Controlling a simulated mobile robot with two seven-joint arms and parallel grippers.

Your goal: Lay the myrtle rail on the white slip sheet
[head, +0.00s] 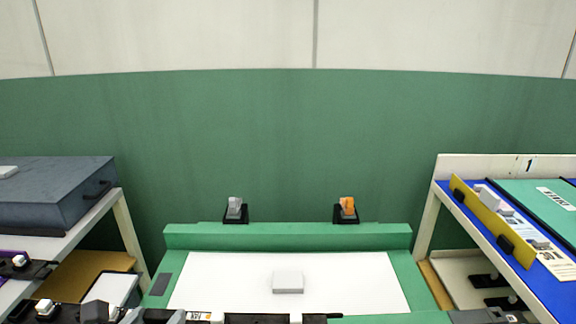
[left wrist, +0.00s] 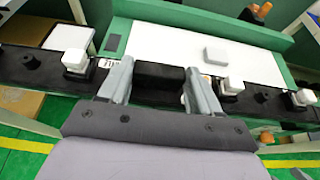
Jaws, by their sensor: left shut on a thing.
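The white slip sheet (head: 225,285) lies flat on the green stand in the head view; it also shows in the left wrist view (left wrist: 160,42). My left gripper (head: 256,318) is at the bottom edge of the head view. In the left wrist view my left gripper (left wrist: 160,85) is shut on the middle of a long, very dark rail (left wrist: 160,75), apparently the myrtle rail. White blocks stand along the rail. It crosses in front of the sheet's near side; its height above the stand is unclear. My right gripper does not show.
A pale block (head: 288,282) rests on the sheet. Two dark holders (head: 235,213) and (head: 346,213) stand behind the stand's raised back edge. A grey case (head: 60,190) is on the left shelf. A yellow rail (head: 493,222) lies on the right shelf.

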